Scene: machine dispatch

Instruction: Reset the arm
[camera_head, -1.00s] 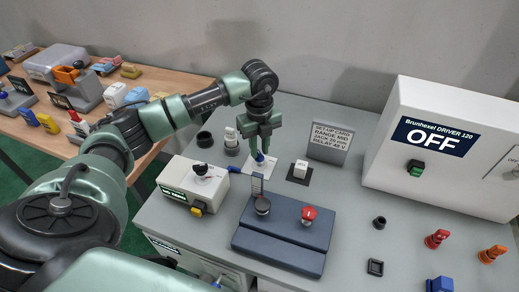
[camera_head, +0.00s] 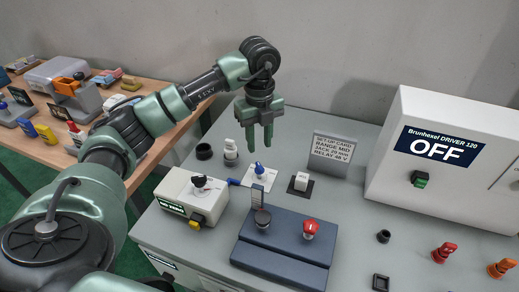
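My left gripper (camera_head: 259,146) hangs above the back of the grey bench (camera_head: 205,268), fingers pointing down. Its two fingers are apart with nothing between them. Below it, clear of the fingertips, a blue-tipped knob (camera_head: 259,168) stands on a white plate. My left arm reaches in from the left side. My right gripper is not in view.
A white driver box (camera_head: 400,185) reading OFF stands at right. A set-up card (camera_head: 331,149) stands behind a white switch (camera_head: 301,181). A blue-grey base (camera_head: 280,262) carries black and red knobs. A white box (camera_head: 178,190) is at left; a wooden table (camera_head: 165,125) lies beyond.

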